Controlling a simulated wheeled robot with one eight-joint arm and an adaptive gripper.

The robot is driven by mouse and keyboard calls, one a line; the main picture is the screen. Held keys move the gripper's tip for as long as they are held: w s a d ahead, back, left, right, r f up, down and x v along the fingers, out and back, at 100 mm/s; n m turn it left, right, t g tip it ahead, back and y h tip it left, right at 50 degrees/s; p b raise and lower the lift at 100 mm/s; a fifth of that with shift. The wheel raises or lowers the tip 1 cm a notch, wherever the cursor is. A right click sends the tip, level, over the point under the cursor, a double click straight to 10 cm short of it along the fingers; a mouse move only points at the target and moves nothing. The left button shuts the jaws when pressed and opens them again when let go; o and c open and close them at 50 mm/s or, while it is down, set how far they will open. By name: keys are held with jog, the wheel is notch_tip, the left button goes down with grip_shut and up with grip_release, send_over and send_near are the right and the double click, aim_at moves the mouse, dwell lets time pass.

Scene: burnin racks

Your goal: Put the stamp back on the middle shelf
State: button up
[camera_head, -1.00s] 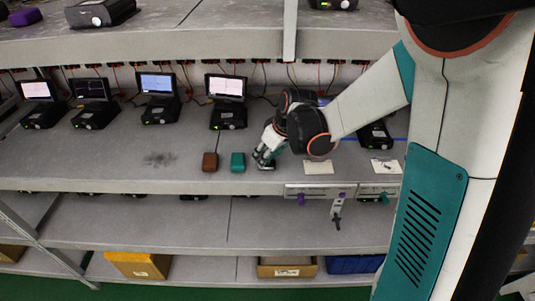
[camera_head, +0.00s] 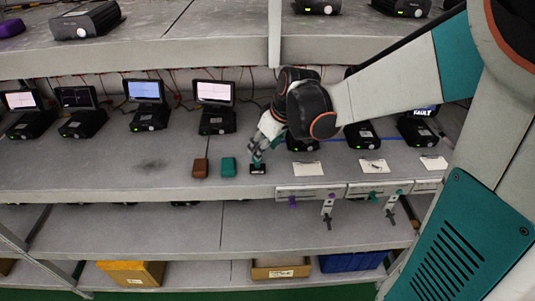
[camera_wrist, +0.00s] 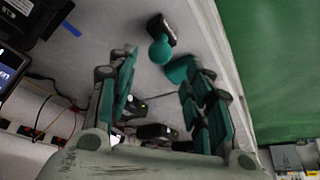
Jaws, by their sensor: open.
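The stamp has a black base (camera_head: 257,169) and a teal knob handle. It stands upright on the grey shelf with the screens (camera_head: 95,172), near the front edge and right of a teal block (camera_head: 228,167). In the wrist view the stamp (camera_wrist: 160,50) shows just beyond my fingertips, its round handle toward me. My gripper (camera_head: 260,150) is right above the stamp, pointing down. In the wrist view my gripper (camera_wrist: 161,68) has its fingers spread apart with nothing between them. I cannot tell whether a fingertip touches the handle.
A brown block (camera_head: 200,168) sits left of the teal block, which shows near my right finger in the wrist view (camera_wrist: 177,72). Several devices with screens (camera_head: 215,105) line the back. White cards (camera_head: 307,169) lie to the right. The upper shelf (camera_head: 150,50) overhangs behind my arm.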

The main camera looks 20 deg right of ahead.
jog(key=s+r+m+t+h, duration=0.1)
jog(key=s+r, duration=0.3)
jog(key=s, duration=0.6)
jog(key=s+a+r+m+t+h, duration=0.1)
jog(key=s+r+m, duration=0.3)
jog(key=s, duration=0.6)
jog(key=shift+s+a+t, duration=0.15)
jog(key=shift+a+t, duration=0.05)
jog(key=shift+t, duration=0.3)
jog(key=shift+f, duration=0.15)
